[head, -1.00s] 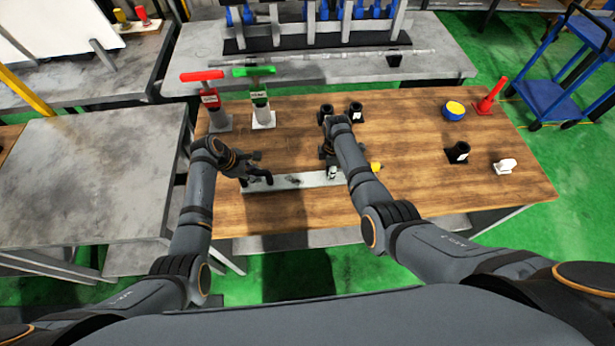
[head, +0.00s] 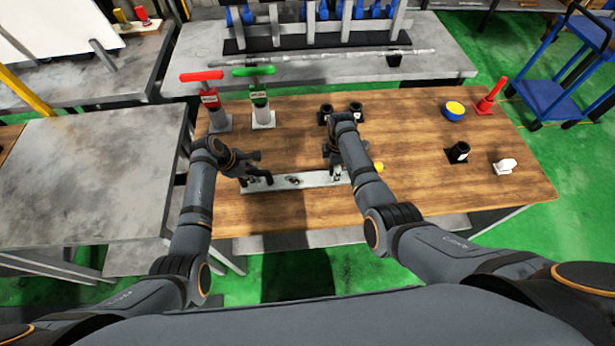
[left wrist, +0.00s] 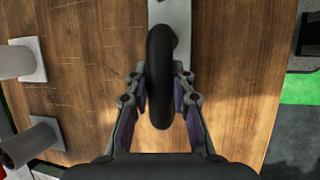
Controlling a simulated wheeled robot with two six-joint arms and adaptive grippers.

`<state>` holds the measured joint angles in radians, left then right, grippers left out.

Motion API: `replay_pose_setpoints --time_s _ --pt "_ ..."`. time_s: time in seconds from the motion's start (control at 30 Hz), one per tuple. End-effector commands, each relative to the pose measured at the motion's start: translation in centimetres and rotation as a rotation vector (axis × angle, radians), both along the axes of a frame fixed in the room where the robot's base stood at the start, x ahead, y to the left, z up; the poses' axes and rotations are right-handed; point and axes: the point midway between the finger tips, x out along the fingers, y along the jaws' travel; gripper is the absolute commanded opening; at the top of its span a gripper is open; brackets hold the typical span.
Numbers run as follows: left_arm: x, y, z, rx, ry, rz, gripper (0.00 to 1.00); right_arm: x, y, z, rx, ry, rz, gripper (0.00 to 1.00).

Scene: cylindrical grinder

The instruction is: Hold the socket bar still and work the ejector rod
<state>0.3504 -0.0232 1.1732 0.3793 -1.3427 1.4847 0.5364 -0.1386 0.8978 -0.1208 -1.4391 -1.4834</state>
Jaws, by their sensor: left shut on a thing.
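The socket bar (head: 310,179), a long light-grey bar, lies flat on the wooden table with dark marks on top. A black curved handle rises at its left end; it also shows in the left wrist view (left wrist: 160,75). My left gripper (head: 254,170) is shut on that handle, one finger on each side. My right gripper (head: 336,172) is at the right end of the bar, mostly hidden by its own arm, so its fingers cannot be read. A yellow knob (head: 378,167) shows just right of it. I cannot make out the ejector rod clearly.
A red-handled tool (head: 209,100) and a green-handled tool (head: 259,95) stand at back left. Two black sockets (head: 355,112) stand behind my right gripper. A black holder (head: 457,152), a white piece (head: 506,165) and a yellow-blue round thing (head: 453,110) are right.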

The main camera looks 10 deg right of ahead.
Motion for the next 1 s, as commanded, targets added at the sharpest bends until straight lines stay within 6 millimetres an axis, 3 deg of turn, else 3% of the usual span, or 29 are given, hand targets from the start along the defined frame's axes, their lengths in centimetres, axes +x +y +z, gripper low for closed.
replay_pose_setpoints --time_s 0.53,0.87,0.9,1.0 --pt "0.0 0.0 0.0 0.000 -0.001 0.000 0.00 0.0 0.0 6.4 0.001 -0.001 -0.001 0.57" --pt "0.0 0.0 0.0 -0.001 -0.001 0.000 0.00 -0.1 0.0 7.1 0.001 0.001 0.000 0.57" --pt "0.0 0.0 0.0 -0.001 -0.001 0.000 0.25 -0.1 0.0 7.1 0.001 0.001 0.000 0.57" --pt "0.0 0.0 0.0 -0.001 0.000 0.000 0.39 -0.1 0.0 7.1 0.001 0.001 0.000 0.57"
